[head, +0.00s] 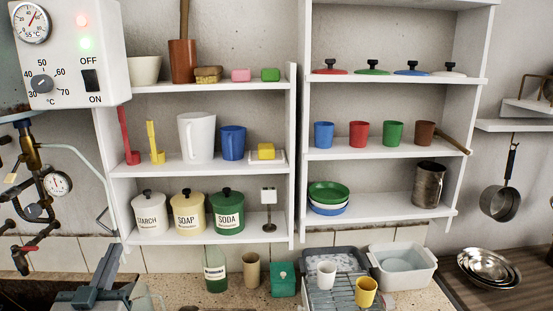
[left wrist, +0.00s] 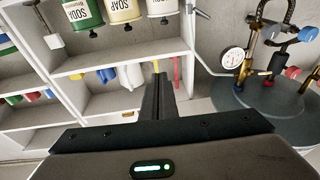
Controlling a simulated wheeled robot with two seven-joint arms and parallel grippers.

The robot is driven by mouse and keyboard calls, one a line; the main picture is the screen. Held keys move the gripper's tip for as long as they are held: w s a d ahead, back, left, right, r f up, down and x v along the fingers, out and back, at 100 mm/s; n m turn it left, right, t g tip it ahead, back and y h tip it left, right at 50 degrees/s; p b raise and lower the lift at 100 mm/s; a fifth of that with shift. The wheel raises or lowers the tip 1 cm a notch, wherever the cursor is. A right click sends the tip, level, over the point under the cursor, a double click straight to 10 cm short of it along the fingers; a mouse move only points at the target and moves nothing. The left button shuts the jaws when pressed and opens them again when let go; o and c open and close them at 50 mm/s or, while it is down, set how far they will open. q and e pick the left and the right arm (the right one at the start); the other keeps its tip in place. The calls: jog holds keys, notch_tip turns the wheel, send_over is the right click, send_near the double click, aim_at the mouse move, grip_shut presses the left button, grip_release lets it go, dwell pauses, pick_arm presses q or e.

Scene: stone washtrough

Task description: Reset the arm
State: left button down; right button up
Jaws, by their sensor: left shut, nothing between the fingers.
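My left gripper (head: 106,262) comes in at the lower left of the head view, in front of the wall below the left shelf unit. Its fingers are together with nothing between them. In the left wrist view the shut fingers (left wrist: 158,98) point toward the shelves, which appear upside down there. No object touches the fingers as far as I can see. My right gripper does not show in either view.
The left shelf unit (head: 206,169) holds canisters, jugs and ladles; the right one (head: 385,152) holds cups, lids and bowls. Pipes with a gauge (head: 58,183) are at left.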

pick_arm(q)
jog(key=s+d+f+m+g+h, duration=0.1)
jog(key=s+d+f+g, duration=0.2)
jog(key=f, duration=0.5)
jog(key=s+d+f+g, duration=0.2)
jog(key=s+f+g, duration=0.15)
jog(key=f, duration=0.45)
jog(key=s+d+f+m+g+h, duration=0.15)
jog(key=s+f, duration=0.25)
jog(key=f, duration=0.4)
jog(key=s+d+f+m+g, duration=0.1)
jog(key=s+d+f+g, duration=0.3)
jog(key=s+f, duration=0.5)
jog(key=s+d+f+g, duration=0.4)
jog(key=s+f, duration=0.1)
jog(key=s, duration=0.8)
notch_tip(320, 180, down, 32)
jog(key=g+b, duration=0.2)
jog(key=b, duration=0.3)
jog(key=s+a+f+b, duration=0.1)
jog(key=s+f+b, duration=0.1)
jog(key=s+f, duration=0.7)
jog(key=s+a+f+b, duration=0.2)
jog(key=s+f, duration=0.7)
jog(key=f, duration=0.5)
jog(key=shift+s+f+m+g+h+b, duration=0.15)
jog(key=shift+f+m+g+h+b, duration=0.15)
jog(key=shift+m+g+h+b, duration=0.15)
